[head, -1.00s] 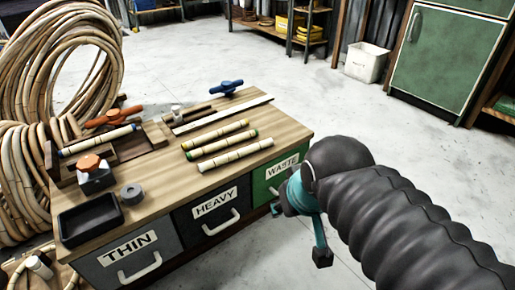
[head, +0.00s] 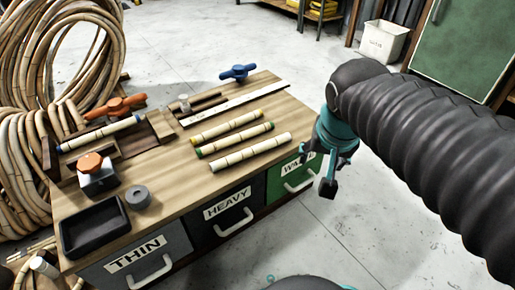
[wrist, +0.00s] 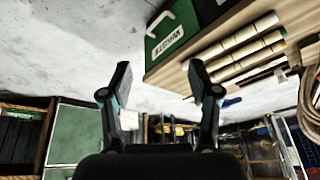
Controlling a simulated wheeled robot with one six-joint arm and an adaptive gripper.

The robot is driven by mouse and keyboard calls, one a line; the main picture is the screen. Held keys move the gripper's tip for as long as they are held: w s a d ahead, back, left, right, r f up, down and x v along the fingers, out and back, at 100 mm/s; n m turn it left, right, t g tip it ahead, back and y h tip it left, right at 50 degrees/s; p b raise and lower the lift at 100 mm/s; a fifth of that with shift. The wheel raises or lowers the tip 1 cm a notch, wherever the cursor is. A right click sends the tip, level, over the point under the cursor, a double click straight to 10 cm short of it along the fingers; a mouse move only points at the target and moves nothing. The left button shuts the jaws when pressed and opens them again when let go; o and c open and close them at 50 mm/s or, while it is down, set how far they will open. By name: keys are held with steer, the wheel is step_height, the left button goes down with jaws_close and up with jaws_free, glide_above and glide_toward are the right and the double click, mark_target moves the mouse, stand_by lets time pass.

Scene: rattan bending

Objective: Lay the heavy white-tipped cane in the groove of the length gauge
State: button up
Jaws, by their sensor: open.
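The white-tipped cane (head: 237,153) lies on the bench top, the nearest of three parallel canes to the drawers. The green-tipped cane (head: 234,140) and the yellow-tipped cane (head: 227,127) lie behind it. In the wrist view the white-tipped cane (wrist: 238,37) is at upper right, beyond my fingers. Dark grooved wood (head: 200,103) beside a long white strip (head: 237,103) at the back of the bench looks like the length gauge; its groove is not clear. My gripper (head: 321,173) is open and empty, off the bench's right end and apart from the canes.
The bench (head: 175,180) has drawers marked THIN, HEAVY and WASTE. A blue-tipped cane (head: 99,135) rests in a wooden fixture at left. An orange-topped block (head: 96,172), grey ring (head: 138,196) and black tray (head: 94,223) stand in front of it. Open floor lies right of the bench.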

steer(key=w+a+m+g+h+p, duration=0.2)
steer(key=w+a+m, duration=0.3)
steer(key=w+a, duration=0.5)
steer(key=m+h, duration=0.2)
steer(key=m, duration=0.3)
glide_above(251, 148)
steer(key=s, duration=0.1)
steer(key=f, duration=0.9)
steer(key=a+f, duration=0.1)
steer(key=f, duration=0.4)
steer(key=shift+f, duration=0.15)
steer(key=shift+a+f+x, duration=0.1)
steer(key=shift+a+x, duration=0.05)
steer(key=shift+x, duration=0.75)
steer(key=shift+a+f+x, duration=0.1)
steer(key=shift+a+x, duration=0.05)
steer(key=shift+x, duration=0.7)
steer(key=shift+a+x, duration=0.2)
steer(key=shift+x, duration=0.7)
steer(key=shift+s+y, duration=0.1)
steer(key=shift+y, duration=0.2)
jaws_close()
